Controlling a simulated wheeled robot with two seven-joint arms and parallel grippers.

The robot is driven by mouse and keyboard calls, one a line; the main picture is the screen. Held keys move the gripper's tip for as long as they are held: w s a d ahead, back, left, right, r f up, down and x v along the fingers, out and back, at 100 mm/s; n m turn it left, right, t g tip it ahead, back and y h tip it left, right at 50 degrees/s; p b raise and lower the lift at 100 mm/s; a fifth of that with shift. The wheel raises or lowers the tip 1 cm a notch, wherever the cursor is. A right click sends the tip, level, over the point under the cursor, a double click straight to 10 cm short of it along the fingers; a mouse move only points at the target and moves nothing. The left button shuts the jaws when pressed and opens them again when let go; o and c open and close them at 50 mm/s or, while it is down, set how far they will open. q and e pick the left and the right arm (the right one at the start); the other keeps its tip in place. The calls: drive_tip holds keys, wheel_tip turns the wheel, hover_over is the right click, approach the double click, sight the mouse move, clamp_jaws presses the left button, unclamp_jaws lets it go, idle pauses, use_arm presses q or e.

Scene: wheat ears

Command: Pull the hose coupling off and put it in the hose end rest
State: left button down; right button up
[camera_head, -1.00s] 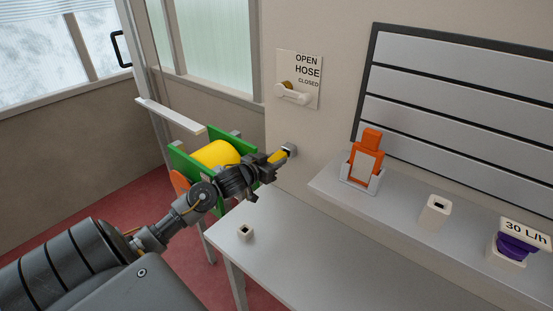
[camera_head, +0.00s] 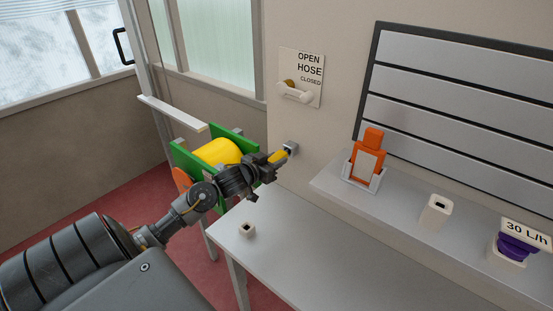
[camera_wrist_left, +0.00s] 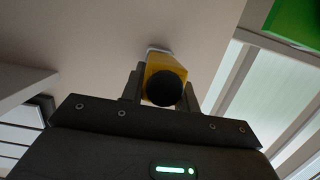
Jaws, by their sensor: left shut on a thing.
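The yellow hose coupling (camera_head: 277,157) sits at the grey wall outlet (camera_head: 291,148) above the table's back edge. My left gripper (camera_head: 270,164) is shut on the coupling, near the wall. The left wrist view shows the yellow coupling (camera_wrist_left: 163,76) between my two fingers, its dark round end facing the camera and its far end at a pale fitting on the wall. I cannot tell whether it is still seated on the outlet. A small cream socket block (camera_head: 247,230) stands on the table; I cannot tell whether it is the hose end rest. My right gripper is not in view.
A yellow hose reel with green sides (camera_head: 222,152) stands behind my left arm. The hose valve panel (camera_head: 302,77) is on the wall. The table's middle is clear.

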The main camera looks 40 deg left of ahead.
use_arm(q)
drive_tip(key=shift+s+r+p, duration=0.1)
drive_tip(key=shift+s+p, duration=0.2)
drive_tip(key=shift+s, duration=0.6)
